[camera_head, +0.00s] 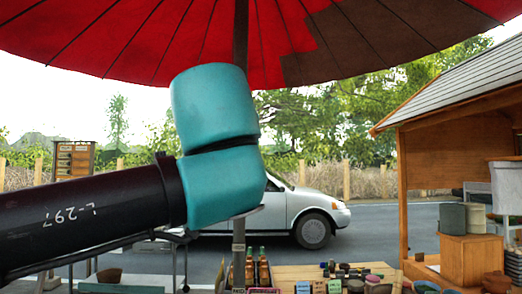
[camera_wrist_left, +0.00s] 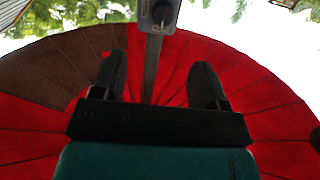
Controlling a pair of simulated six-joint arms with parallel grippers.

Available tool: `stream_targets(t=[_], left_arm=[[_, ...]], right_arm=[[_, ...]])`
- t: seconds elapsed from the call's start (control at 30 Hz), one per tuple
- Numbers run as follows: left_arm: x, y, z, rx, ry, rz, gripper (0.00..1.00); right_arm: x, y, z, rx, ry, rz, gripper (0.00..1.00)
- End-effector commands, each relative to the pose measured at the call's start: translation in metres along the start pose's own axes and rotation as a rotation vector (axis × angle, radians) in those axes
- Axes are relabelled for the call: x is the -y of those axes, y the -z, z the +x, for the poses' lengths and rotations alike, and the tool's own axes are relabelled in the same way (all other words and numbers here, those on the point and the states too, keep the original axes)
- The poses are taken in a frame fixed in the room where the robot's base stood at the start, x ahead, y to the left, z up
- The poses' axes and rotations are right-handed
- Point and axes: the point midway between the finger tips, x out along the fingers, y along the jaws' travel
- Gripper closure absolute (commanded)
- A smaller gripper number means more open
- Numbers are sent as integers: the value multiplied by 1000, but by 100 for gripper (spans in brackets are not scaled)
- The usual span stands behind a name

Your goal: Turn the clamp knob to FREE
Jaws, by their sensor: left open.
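In the left wrist view, a dark knob (camera_wrist_left: 161,13) sits on a grey metal fitting (camera_wrist_left: 146,20) on the umbrella pole, at the top edge of the picture. The fitting is partly cut off, and I cannot read any marking or tell the knob's setting. My left gripper (camera_wrist_left: 160,68) is open, its two dark fingers apart with nothing between them. The knob lies beyond the fingertips, roughly in line with the gap and not touched. In the head view my left arm hides part of the pole (camera_head: 241,30), and neither the knob nor a gripper shows. My right gripper is out of view.
A red and brown umbrella canopy (camera_head: 130,35) spreads overhead. Below stands a wooden table (camera_head: 300,275) with several small jars and a dark crate with bottles (camera_head: 257,270). A wooden stall (camera_head: 450,140) is at right. A silver car (camera_head: 310,210) is behind.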

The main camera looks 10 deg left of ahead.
Motion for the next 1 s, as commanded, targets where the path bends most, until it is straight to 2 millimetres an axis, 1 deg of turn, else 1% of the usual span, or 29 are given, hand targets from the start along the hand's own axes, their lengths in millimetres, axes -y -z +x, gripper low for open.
stream_targets(t=[0.03, 0.1, 0.4, 0.53, 0.67, 0.77, 1.0], left_arm=[[7, 10, -8, -21, 10, -21, 33], [12, 16, -13, -37, 20, -36, 33], [12, 16, -12, -36, 21, -35, 33], [12, 16, -8, -35, 21, -34, 33], [12, 15, 3, -34, 22, -33, 33], [12, 16, 17, -33, 23, -33, 33], [13, 17, 57, -33, 23, -32, 33]], right_arm=[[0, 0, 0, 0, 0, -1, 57], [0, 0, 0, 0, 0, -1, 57], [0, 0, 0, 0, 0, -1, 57], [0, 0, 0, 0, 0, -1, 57], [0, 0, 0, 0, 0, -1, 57], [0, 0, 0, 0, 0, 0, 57], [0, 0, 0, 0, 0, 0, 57]])
